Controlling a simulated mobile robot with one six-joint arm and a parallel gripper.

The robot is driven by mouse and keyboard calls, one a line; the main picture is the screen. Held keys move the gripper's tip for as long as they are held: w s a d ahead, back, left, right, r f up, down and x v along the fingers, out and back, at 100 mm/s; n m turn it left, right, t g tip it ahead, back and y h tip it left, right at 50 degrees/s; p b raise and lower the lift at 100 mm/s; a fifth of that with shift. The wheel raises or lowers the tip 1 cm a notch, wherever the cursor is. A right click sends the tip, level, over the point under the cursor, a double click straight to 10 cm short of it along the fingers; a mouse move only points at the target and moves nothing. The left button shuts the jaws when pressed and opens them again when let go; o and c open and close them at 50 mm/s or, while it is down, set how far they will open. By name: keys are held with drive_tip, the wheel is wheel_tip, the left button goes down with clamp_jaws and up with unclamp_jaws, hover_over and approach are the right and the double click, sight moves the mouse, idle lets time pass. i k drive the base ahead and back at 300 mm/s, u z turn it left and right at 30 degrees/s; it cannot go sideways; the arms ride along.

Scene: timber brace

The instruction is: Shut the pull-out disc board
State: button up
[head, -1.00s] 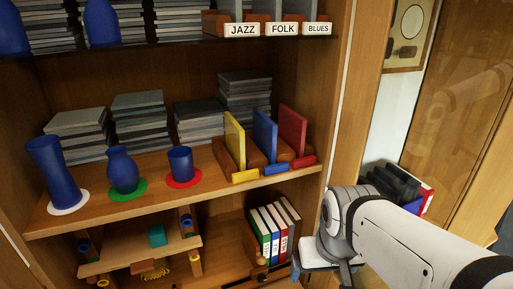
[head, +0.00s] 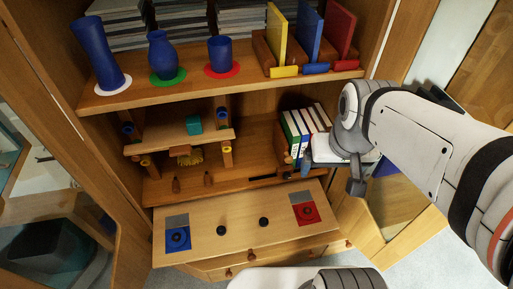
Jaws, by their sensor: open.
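The pull-out disc board (head: 245,225) is a light wooden panel that stands out from the front of the cabinet, below the lower shelf.
Drawers with round knobs (head: 251,256) lie under the board. Above it, the lower shelf holds binders (head: 296,133) and a small wooden stand (head: 180,136). Blue vases (head: 162,56) stand on the shelf above. Open cabinet doors flank both sides. Floor shows at the lower right.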

sight(226, 223)
drive_tip(key=z, duration=0.1)
drive_tip(key=k, duration=0.65)
drive_tip(key=z, duration=0.5)
